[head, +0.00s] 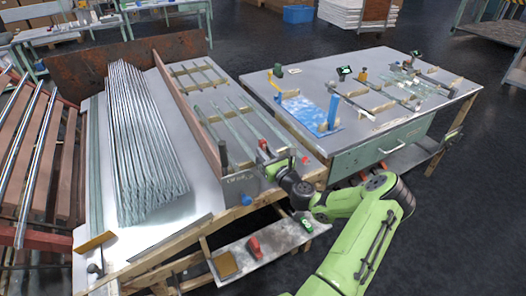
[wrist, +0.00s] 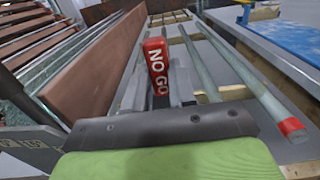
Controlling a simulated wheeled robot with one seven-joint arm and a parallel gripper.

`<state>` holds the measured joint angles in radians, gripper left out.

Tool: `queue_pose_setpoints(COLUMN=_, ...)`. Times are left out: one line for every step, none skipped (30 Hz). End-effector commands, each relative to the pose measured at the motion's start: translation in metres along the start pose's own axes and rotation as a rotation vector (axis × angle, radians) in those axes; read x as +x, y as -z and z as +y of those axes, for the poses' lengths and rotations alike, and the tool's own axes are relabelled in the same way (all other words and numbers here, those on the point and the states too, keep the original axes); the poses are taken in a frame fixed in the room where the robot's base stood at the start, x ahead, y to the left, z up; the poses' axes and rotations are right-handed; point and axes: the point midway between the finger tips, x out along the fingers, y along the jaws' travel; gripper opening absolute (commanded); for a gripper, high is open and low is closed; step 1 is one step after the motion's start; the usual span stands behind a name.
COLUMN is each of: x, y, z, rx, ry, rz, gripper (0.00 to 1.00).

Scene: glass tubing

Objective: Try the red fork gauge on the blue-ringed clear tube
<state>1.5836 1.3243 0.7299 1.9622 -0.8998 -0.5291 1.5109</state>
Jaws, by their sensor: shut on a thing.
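The red fork gauge (wrist: 157,66), marked NO GO in white, stands up in my gripper (wrist: 174,92) in the wrist view. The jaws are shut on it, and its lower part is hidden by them. In the head view my gripper (head: 268,158) is at the near right end of the left table, over the rack of tubes, with a bit of red showing at it. A clear tube (wrist: 199,58) runs under and beyond the gripper, its near end hidden. I cannot make out a blue ring on any tube. Whether the gauge touches a tube is unclear.
A tube with a red ring (wrist: 262,96) lies right of the gripper. A brown upright board (head: 188,115) borders the rack on the left, beside a large stack of tubes (head: 140,140). The right table (head: 390,75) holds a blue stand (head: 333,112) and small fixtures.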

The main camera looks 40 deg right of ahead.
Motion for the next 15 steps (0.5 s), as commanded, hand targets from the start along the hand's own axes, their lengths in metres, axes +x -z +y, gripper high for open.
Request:
queue_pose_setpoints(x=0.0, y=0.001, z=0.0, rx=0.0, ry=0.0, rz=0.002, gripper=0.0)
queue_pose_setpoints(x=0.0, y=0.001, z=0.0, rx=0.0, ry=0.0, rz=0.003, gripper=0.0)
queue_pose_setpoints(x=0.0, y=0.001, z=0.0, rx=0.0, ry=0.0, rz=0.003, gripper=0.0)
queue_pose_setpoints(x=0.0, y=0.001, z=0.0, rx=0.0, ry=0.0, rz=0.003, gripper=0.0)
queue_pose_setpoints(x=0.0, y=0.001, z=0.0, rx=0.0, ry=0.0, rz=0.003, gripper=0.0)
queue_pose_setpoints(x=0.0, y=0.0, z=0.0, rx=0.0, ry=0.0, rz=0.003, gripper=0.0)
queue_pose_setpoints(x=0.0, y=0.0, z=0.0, rx=0.0, ry=0.0, rz=0.003, gripper=0.0)
queue_pose_setpoints(x=0.0, y=-0.001, z=0.0, rx=0.0, ry=0.0, rz=0.003, gripper=0.0)
queue_pose_setpoints(x=0.0, y=-0.003, z=0.0, rx=0.0, ry=0.0, rz=0.003, gripper=0.0)
queue_pose_setpoints(x=0.0, y=-0.005, z=0.0, rx=0.0, ry=0.0, rz=0.002, gripper=0.0)
queue_pose_setpoints(x=0.0, y=-0.006, z=0.0, rx=0.0, ry=0.0, rz=0.002, gripper=0.0)
queue_pose_setpoints(x=0.0, y=-0.009, z=0.0, rx=0.0, ry=0.0, rz=0.002, gripper=0.0)
queue_pose_setpoints(x=0.0, y=-0.01, z=0.0, rx=0.0, ry=0.0, rz=0.001, gripper=0.0)
queue_pose_setpoints(x=0.0, y=-0.012, z=0.0, rx=0.0, ry=0.0, rz=0.001, gripper=0.0)
queue_pose_setpoints(x=0.0, y=-0.013, z=0.0, rx=0.0, ry=0.0, rz=0.001, gripper=0.0)
